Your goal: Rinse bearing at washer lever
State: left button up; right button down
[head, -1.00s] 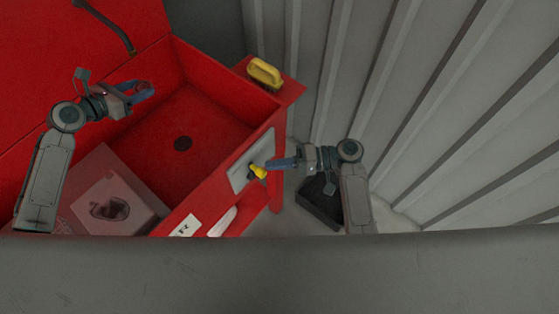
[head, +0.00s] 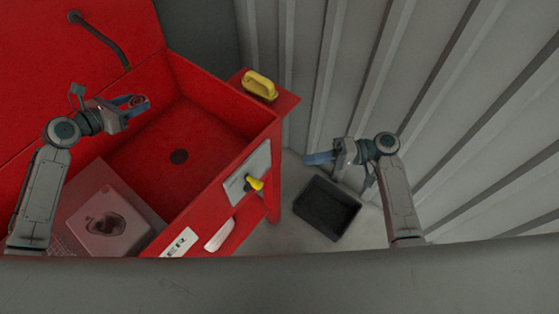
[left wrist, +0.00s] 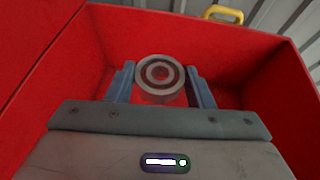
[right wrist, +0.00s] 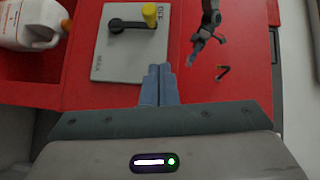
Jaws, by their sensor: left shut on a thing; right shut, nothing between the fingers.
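The bearing (head: 138,100), a ring, is between the fingers of my left gripper (head: 136,103), above the left part of the red washer basin (head: 215,85). In the left wrist view the bearing (left wrist: 158,72) faces the camera, with blue fingers on both sides. The washer lever (head: 256,184) has a yellow knob and sits on a grey plate (head: 246,172) on the basin's outer side. The right wrist view shows its knob (right wrist: 150,14) and black arm. My right gripper (head: 308,159) is shut and empty, apart from the lever, to its right.
A yellow-handled brush (head: 260,85) lies on the red side shelf. A black bin (head: 327,207) stands on the floor below my right gripper. A dark spout (head: 100,38) is at the back. A white bottle (right wrist: 30,22) stands left of the lever plate. A corrugated wall is at right.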

pick_arm(q)
jog(key=shift+w, duration=0.1)
pick_arm(e)
jog(key=shift+w+d+r, duration=0.1)
jog(key=shift+w+d, duration=0.05)
jog(key=shift+d, duration=0.6)
